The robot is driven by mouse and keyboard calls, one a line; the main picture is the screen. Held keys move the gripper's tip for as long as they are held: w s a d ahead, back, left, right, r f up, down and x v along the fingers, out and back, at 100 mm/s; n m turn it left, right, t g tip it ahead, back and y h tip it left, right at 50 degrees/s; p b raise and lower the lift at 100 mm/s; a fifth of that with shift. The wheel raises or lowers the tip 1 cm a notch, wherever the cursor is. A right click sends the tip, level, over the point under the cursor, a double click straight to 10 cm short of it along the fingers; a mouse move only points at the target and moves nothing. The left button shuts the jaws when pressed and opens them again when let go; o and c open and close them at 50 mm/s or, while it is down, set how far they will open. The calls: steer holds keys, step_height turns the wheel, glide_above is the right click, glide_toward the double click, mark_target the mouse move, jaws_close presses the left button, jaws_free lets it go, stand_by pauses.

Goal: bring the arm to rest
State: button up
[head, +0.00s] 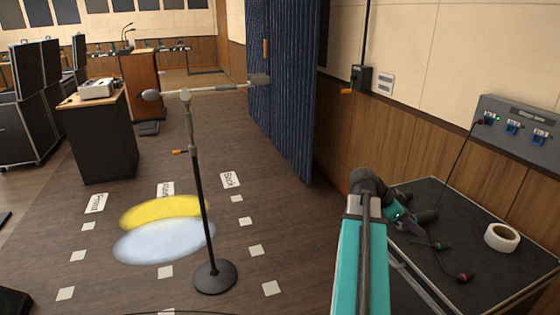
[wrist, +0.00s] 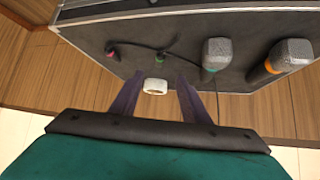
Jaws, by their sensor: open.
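My arm comes up from the bottom of the head view and bends over the near side of the black-topped case (head: 455,205). My gripper (wrist: 158,80) shows in the wrist view with its two dark purple fingers apart and nothing held between them. In the head view the gripper is small and partly hidden by my arm, above the case top. A white tape roll (wrist: 155,86) appears between the fingers in the wrist view, but lies beyond them on the case top. The roll also shows right of my gripper in the head view (head: 502,237).
Two grey-headed microphones (wrist: 216,55) (wrist: 291,54) and cable plugs, pink (wrist: 111,53) and green (wrist: 159,54), lie on the case. A wall socket panel (head: 515,130) is behind it. A microphone stand (head: 200,190) stands left, with open floor around it.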

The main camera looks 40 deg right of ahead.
steer(key=w+a+f+n+t+y+p, duration=0.1)
steer(key=w+a+f+n, duration=0.3)
steer(key=a+f, duration=0.45)
steer(key=w+a+f+n+p, duration=0.1)
steer(key=w+a+f, duration=0.5)
steer(key=a+f, duration=0.25)
steer(key=w+a+f+n+t+y+p, duration=0.1)
steer(key=w+a+f+n, duration=0.3)
steer(key=a+f, duration=0.45)
steer(key=s+a+f+n+y, duration=0.2)
steer(key=s+a+f+n, duration=0.3)
steer(key=a, duration=0.6)
steer(key=s+a+f+n+g+y+p, duration=0.1)
steer(key=s+a+f+n+y, duration=0.1)
steer(key=s+a+f+n, duration=0.3)
steer(key=s+a+f+n+g+y, duration=0.1)
steer(key=s+a+f+n, duration=0.4)
steer(key=a+f, duration=0.6)
steer(key=s+a+y, duration=0.1)
steer(key=a, duration=0.5)
steer(key=shift+s+f+p, duration=0.2)
steer(key=shift+p, duration=0.2)
